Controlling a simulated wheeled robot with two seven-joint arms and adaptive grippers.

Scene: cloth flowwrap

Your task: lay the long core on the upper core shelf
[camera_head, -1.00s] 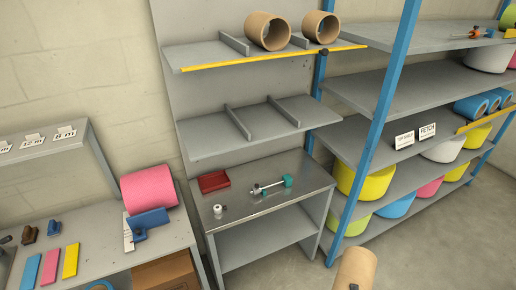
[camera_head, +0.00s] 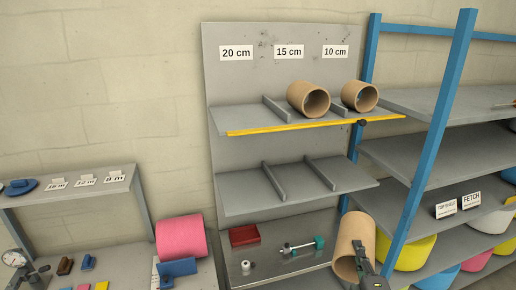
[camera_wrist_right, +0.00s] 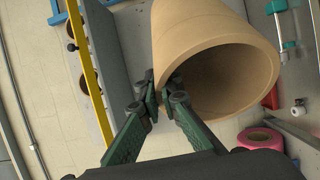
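The long core (camera_head: 352,240), a brown cardboard tube, is at the lower right of the head view, in front of the shelf unit. My right gripper (camera_head: 362,262) is shut on its near rim; in the right wrist view the fingers (camera_wrist_right: 163,88) pinch the wall of the core (camera_wrist_right: 200,38), one inside and one outside. The upper core shelf (camera_head: 240,117) has a yellow front edge and dividers. Two shorter cores lie on it, one in the middle bay (camera_head: 309,98) and one in the right bay (camera_head: 360,96). The left bay, under the 20 cm label (camera_head: 236,53), is empty. My left gripper is out of view.
A lower divided shelf (camera_head: 240,197) is empty. Below it, a steel table holds a red tray (camera_head: 244,236) and a teal-ended tool (camera_head: 302,246). A blue rack post (camera_head: 435,130) stands close right of the core. A pink roll (camera_head: 180,236) sits at lower left.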

